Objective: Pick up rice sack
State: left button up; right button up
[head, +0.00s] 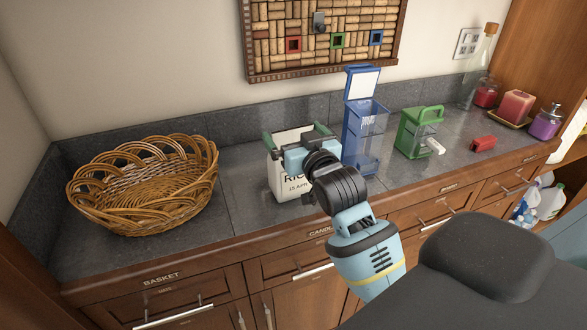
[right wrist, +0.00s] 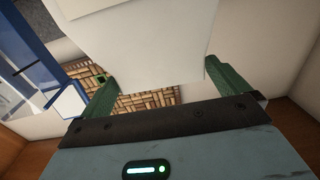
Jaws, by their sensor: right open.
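The rice sack (head: 289,187) is a white upright pack with dark lettering, standing on the grey counter between the basket and the blue container. My right gripper (head: 297,137) is at the upper part of the sack, with one green finger at each side of it. It is open. In the right wrist view the pale sack (right wrist: 150,42) fills the top middle, between the two green fingers of the gripper (right wrist: 166,88). Whether the fingers touch the sack I cannot tell. My arm hides part of the sack's right side. My left gripper is not in view.
A wicker basket (head: 150,187) stands at the left. A blue lidded container (head: 363,135) is close to the right of the sack. Further right are a green container (head: 414,132), a red item (head: 483,144) and candles (head: 515,105). A cork board (head: 325,35) hangs behind.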

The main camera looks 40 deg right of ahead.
jog(key=shift+w+d, duration=0.15)
jog(key=shift+w, duration=0.65)
jog(key=c, duration=1.4)
